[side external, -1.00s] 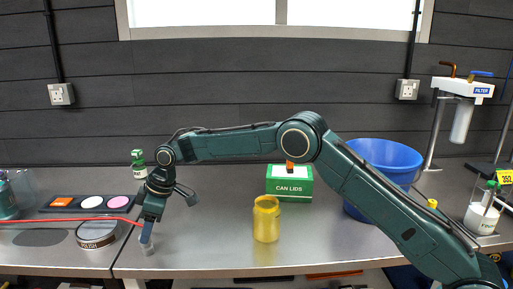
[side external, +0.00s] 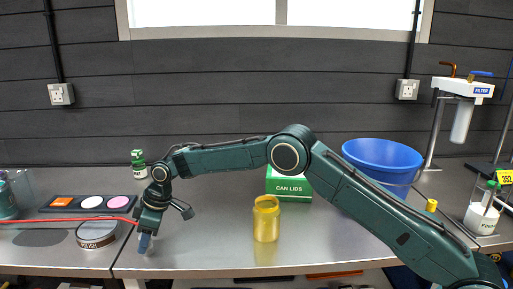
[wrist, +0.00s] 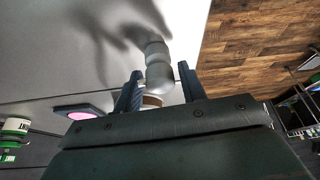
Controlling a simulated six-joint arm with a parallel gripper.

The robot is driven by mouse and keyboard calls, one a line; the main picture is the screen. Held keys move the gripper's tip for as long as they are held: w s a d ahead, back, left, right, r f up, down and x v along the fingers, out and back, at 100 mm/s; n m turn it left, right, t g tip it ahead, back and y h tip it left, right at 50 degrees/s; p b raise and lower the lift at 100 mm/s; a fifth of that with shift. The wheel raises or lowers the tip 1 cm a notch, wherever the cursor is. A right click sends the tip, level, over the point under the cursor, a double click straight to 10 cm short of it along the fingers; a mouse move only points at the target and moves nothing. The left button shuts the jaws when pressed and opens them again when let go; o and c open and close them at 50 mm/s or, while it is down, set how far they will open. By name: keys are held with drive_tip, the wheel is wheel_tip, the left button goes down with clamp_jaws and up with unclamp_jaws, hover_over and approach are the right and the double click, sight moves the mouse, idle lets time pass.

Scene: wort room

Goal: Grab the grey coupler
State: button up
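The grey coupler (wrist: 158,68) is a stepped grey cylinder on the steel bench. In the wrist view it shows between the two fingers of my gripper (wrist: 161,72), with a gap visible on each side. The gripper is open, and its fingertips reach alongside the coupler's body. In the side view my gripper (side external: 144,243) points down at the bench's front edge, left of centre. The coupler is hidden behind the fingers there.
A yellow jar (side external: 266,222), a green CAN LIDS box (side external: 290,186) and a blue tub (side external: 383,158) stand to the right. The bench's front edge is close.

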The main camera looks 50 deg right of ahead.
drive_tip(key=c, duration=0.7)
drive_tip(key=shift+r, duration=5)
